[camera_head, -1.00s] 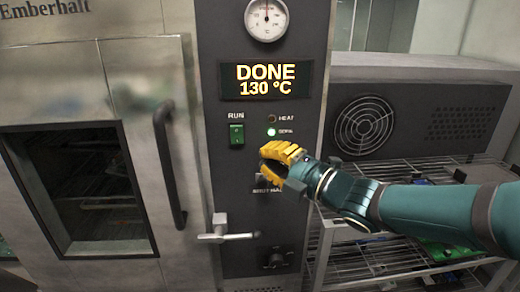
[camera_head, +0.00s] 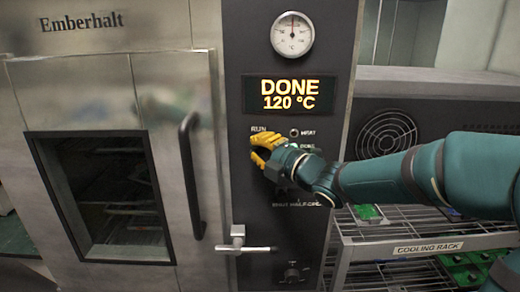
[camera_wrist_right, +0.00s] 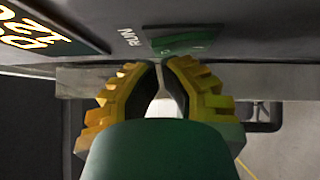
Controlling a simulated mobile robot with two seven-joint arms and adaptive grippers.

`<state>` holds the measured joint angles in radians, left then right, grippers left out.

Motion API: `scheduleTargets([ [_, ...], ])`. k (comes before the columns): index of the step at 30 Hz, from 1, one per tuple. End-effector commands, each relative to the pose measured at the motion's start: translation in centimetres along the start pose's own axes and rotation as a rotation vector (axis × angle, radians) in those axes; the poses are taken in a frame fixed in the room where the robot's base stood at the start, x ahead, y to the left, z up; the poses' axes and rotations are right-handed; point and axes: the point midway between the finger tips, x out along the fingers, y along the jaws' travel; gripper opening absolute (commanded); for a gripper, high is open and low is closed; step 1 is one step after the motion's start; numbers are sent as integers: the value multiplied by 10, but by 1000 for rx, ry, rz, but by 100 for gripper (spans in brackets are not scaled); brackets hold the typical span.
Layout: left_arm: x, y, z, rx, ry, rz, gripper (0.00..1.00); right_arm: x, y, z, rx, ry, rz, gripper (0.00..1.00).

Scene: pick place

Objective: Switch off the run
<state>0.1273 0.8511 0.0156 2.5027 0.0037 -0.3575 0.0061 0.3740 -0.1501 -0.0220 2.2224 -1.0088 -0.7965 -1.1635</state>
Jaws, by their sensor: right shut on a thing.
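The RUN switch is a green switch plate (camera_wrist_right: 185,42) on the dark control panel (camera_head: 245,180) of the oven. In the head view my right gripper (camera_head: 262,152) with yellow fingers covers it, just under the RUN label. In the right wrist view my right gripper (camera_wrist_right: 163,75) has its fingertips close together at the plate's near edge, with a narrow gap between them. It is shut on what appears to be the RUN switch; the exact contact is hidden. The display (camera_head: 289,94) reads DONE 120 °C. My left gripper is not in view.
The oven door (camera_head: 100,190) is closed, with a vertical handle (camera_head: 191,175). A metal latch lever (camera_head: 240,247) and a dark knob (camera_head: 292,273) sit below on the panel. A dial gauge (camera_head: 292,34) is above. A cooling rack (camera_head: 420,247) stands at right.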

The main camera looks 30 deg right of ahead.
Motion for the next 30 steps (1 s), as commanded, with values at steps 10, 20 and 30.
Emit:
scheduleTargets([
  [10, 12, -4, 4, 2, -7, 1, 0, 5, -1, 5, -1, 0, 1, 0],
  [20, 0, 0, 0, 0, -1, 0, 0, 9, 5, 10, 64, -2, -64, 0],
  [30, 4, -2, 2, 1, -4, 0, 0, 10, 6, 13, 69, -6, -69, 0],
])
